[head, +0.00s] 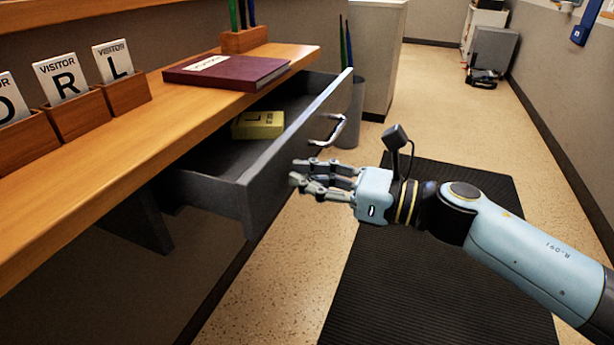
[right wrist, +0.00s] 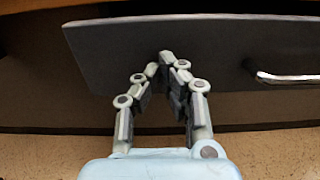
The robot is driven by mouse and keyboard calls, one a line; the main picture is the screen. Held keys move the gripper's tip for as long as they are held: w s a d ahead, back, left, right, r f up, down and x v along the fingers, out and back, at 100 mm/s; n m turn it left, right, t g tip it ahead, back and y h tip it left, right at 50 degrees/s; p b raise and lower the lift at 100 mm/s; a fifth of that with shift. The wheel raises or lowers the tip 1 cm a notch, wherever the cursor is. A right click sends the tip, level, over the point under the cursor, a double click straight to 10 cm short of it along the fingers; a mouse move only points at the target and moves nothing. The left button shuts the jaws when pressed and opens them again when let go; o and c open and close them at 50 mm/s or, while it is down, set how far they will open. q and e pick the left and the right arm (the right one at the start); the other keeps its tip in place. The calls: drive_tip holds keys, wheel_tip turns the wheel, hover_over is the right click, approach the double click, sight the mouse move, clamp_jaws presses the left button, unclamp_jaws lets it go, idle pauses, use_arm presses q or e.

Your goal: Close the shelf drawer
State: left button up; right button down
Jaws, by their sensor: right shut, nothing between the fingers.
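The grey shelf drawer (head: 246,190) is pulled out from under the wooden shelf (head: 150,115) in the head view. A yellow box (head: 258,125) lies inside it. Its metal handle (head: 330,130) sits on the front panel and also shows at the right in the right wrist view (right wrist: 285,78). My right gripper (head: 296,180) is shut and empty, in front of the drawer front and to the near side of the handle. In the right wrist view its fingertips (right wrist: 167,60) meet in front of the grey panel; I cannot tell whether they touch it. My left gripper is not in view.
A dark red book (head: 225,70) lies on the shelf above the drawer. Visitor card holders (head: 75,115) and a pen holder (head: 243,40) stand there too. A bin (head: 352,115) stands beyond the drawer. The floor with a black mat (head: 400,290) is open.

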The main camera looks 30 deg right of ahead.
sight(232, 176)
drive_tip(key=b+x, duration=0.1)
drive_tip(key=x, duration=1.2)
drive_tip(key=shift+a, duration=0.1)
drive_tip(key=shift+w+a, duration=0.15)
drive_tip(key=shift+w, duration=0.1)
drive_tip(key=shift+r, duration=0.1)
